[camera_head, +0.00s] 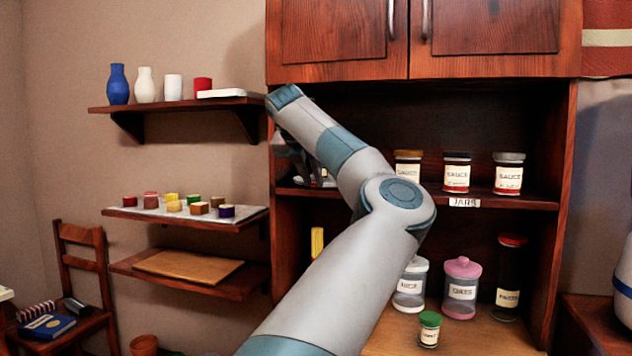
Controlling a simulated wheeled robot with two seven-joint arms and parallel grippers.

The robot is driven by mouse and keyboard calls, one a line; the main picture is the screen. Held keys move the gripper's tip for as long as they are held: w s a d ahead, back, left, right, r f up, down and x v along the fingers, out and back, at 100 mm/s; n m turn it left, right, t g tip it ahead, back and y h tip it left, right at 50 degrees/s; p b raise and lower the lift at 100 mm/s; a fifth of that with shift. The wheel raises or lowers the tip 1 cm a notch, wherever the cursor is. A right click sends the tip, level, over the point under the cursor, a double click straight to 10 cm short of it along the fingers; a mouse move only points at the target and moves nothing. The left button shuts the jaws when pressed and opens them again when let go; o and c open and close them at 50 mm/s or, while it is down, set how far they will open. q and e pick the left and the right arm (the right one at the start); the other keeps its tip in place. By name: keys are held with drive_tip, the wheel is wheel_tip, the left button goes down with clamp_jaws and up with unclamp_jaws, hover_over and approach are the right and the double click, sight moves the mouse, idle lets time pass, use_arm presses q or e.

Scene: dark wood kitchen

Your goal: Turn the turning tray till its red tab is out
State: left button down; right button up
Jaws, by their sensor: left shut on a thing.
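I cannot make out the turning tray or its red tab; my left arm covers much of the open cabinet. My left gripper (318,178) is at the left end of the cabinet's middle shelf, pointing down, partly hidden behind my own forearm. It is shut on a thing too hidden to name. My right gripper is not in view.
Several sauce jars, one of them here (457,173), stand on the middle shelf (530,203). Below are a pink-lidded oats jar (461,288), a tall red-lidded jar (508,280) and a small green-lidded jar (429,329). Wall shelves (190,215) hang left.

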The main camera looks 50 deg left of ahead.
use_arm(q)
drive_tip(key=shift+a+r, duration=0.1)
drive_tip(key=shift+r, duration=0.05)
drive_tip(key=c, duration=1.6)
unclamp_jaws()
drive_tip(key=shift+c, duration=0.2)
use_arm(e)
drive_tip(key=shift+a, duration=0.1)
